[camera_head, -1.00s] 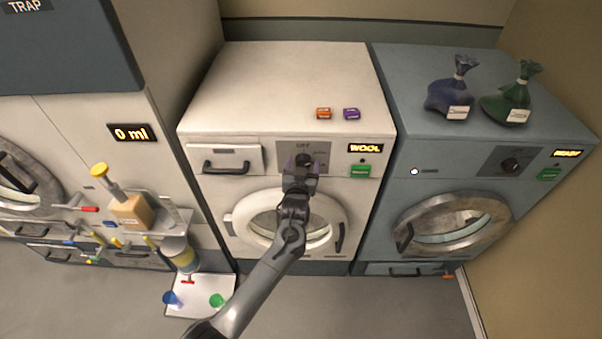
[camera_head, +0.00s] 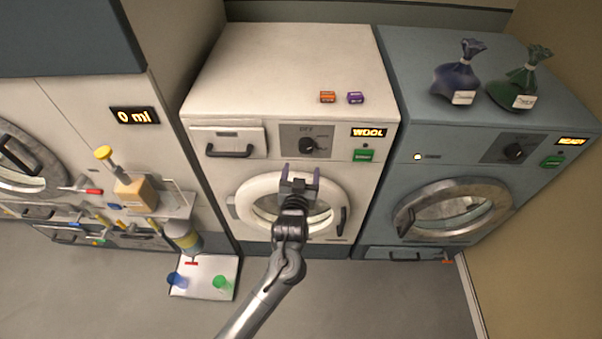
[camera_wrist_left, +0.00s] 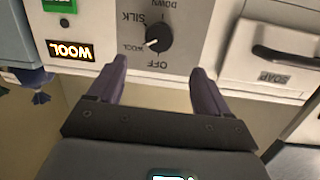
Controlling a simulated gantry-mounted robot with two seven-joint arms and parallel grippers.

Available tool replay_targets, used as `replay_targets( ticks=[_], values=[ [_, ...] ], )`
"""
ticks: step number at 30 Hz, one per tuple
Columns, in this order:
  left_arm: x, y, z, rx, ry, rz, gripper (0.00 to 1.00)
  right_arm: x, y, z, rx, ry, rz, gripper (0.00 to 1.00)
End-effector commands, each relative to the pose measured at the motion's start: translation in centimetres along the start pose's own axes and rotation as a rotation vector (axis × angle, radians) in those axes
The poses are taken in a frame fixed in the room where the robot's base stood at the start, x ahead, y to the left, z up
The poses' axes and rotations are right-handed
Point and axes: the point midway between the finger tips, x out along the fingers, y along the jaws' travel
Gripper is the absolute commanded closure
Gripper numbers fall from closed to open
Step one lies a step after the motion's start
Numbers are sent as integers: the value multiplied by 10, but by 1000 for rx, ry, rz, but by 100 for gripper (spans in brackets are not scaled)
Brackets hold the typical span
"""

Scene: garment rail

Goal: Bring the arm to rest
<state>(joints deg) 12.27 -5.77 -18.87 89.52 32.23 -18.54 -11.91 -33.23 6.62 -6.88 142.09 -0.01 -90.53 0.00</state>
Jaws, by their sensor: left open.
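My left gripper (camera_head: 301,172) is open and empty in the head view, in front of the upper part of the white washer's round door (camera_head: 258,186). It is below the washer's dial (camera_head: 307,145) and apart from it. In the left wrist view the two purple fingers (camera_wrist_left: 160,80) are spread, with the dial (camera_wrist_left: 159,38) beyond them, its pointer toward WOOL. The white washer's display (camera_head: 368,132) reads WOOL, and so does the display in the left wrist view (camera_wrist_left: 71,50). The right gripper is not in view.
A blue-grey machine (camera_head: 420,110) at right carries two tied bags and shows READY.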

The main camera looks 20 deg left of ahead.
Motion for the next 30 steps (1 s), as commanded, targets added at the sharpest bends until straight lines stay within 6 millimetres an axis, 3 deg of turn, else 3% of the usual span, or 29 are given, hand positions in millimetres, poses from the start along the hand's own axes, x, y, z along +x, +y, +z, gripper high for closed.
replay_targets(
  ticks=[14, 17, 20, 24, 27, 30],
  values=[
    [-2, 0, 6, 2, -10, 0, 21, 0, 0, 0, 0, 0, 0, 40],
    [-8, -2, 27, 10, -39, 0, 21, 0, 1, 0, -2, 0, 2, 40],
    [-21, -10, 65, 30, -94, -5, 21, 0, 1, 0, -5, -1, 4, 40],
    [-64, -44, 134, 61, -188, -22, 21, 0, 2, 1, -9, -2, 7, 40],
    [-111, -69, 169, 72, -291, 15, 21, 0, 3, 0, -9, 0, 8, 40],
    [-165, -88, 190, 77, -439, 87, 21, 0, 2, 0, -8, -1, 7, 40]
  ],
)
